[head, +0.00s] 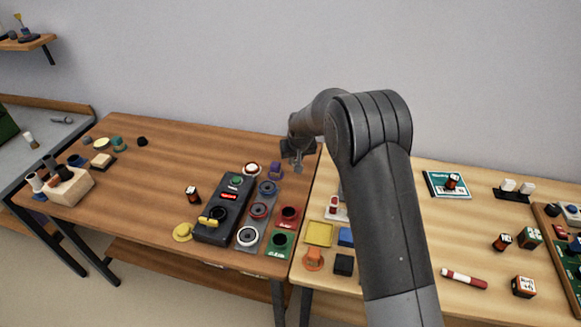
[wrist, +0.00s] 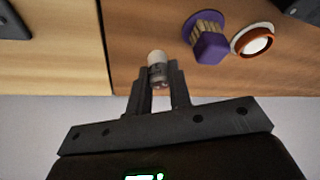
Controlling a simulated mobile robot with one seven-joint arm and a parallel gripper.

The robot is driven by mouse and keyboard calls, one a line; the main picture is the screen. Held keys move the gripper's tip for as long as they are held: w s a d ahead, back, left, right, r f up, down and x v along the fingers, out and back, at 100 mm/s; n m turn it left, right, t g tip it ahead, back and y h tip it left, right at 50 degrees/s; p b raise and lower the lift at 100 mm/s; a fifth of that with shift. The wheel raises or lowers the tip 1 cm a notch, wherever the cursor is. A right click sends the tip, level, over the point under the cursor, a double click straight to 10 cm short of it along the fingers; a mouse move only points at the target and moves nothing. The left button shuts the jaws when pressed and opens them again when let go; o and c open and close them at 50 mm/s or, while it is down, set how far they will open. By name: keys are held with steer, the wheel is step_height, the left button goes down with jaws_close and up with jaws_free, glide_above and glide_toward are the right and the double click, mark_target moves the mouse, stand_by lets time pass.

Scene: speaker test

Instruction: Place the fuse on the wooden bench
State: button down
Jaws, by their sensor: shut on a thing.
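My gripper (head: 297,157) is over the back right part of the brown wooden bench (head: 175,150), close to the seam with a paler wooden bench (head: 415,225). In the wrist view my gripper (wrist: 158,80) is shut on a small pale grey cylinder with a whitish end, which looks like the fuse (wrist: 157,58). The fuse sticks out past the fingertips, over the brown bench's surface near its back edge. Its lower part is hidden between the fingers. I cannot tell whether it touches the wood.
A purple brush-like piece (wrist: 209,42) and a white disc with an orange rim (wrist: 252,40) stand near the fuse. A dark control box (head: 222,210) and coloured round holders (head: 279,240) are farther forward. The brown bench's back middle is clear.

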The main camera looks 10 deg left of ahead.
steer(key=shift+f, duration=2.1)
steer(key=shift+f, duration=0.2)
steer(key=c, duration=1.3)
jaws_free()
